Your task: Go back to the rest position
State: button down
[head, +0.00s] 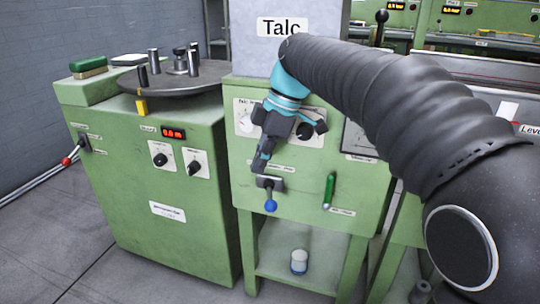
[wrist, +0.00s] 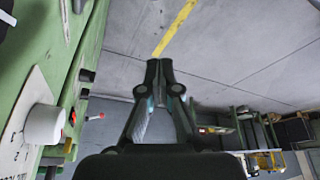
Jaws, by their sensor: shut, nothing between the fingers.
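My gripper (head: 262,158) is in front of the green Talc machine (head: 365,205) in the head view, pointing down. Its tip is just above a lever with a blue ball knob (head: 271,205); I cannot tell whether it touches the lever. In the wrist view my gripper (wrist: 159,64) shows its two fingers together, with nothing between them, over grey floor. My arm reaches in from the right of the head view.
A green machine with a round dark turntable (head: 172,80) stands at left. A green handle (head: 329,190) is right of the blue knob. A small white and blue container (head: 299,262) sits on the lower shelf. The wrist view shows a white knob (wrist: 43,124) close at left.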

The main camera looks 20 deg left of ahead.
jog(key=f+m, duration=0.1)
jog(key=m, duration=0.1)
jog(key=w+f+m, duration=0.1)
jog(key=f+m, duration=0.1)
jog(key=d+f+m+t, duration=0.1)
jog(key=f+m, duration=0.1)
jog(key=m, duration=0.1)
jog(key=shift+w, duration=0.2)
jog(key=s+d+m+t+h+p, duration=0.1)
jog(key=s+d+m, duration=0.4)
jog(key=d, duration=0.6)
jog(key=s+d+f+m+t+h+p, duration=0.1)
jog(key=s+d+m+t, duration=0.2)
jog(key=d, duration=0.9)
jog(key=s+d+f+m+t+h+p, duration=0.1)
jog(key=s+d+m+t, duration=0.1)
jog(key=s+d+m, duration=0.6)
jog(key=shift+s+d+f+m+t+p, duration=0.35)
jog(key=shift+s+d, duration=0.45)
jog(key=shift+d, duration=1.25)
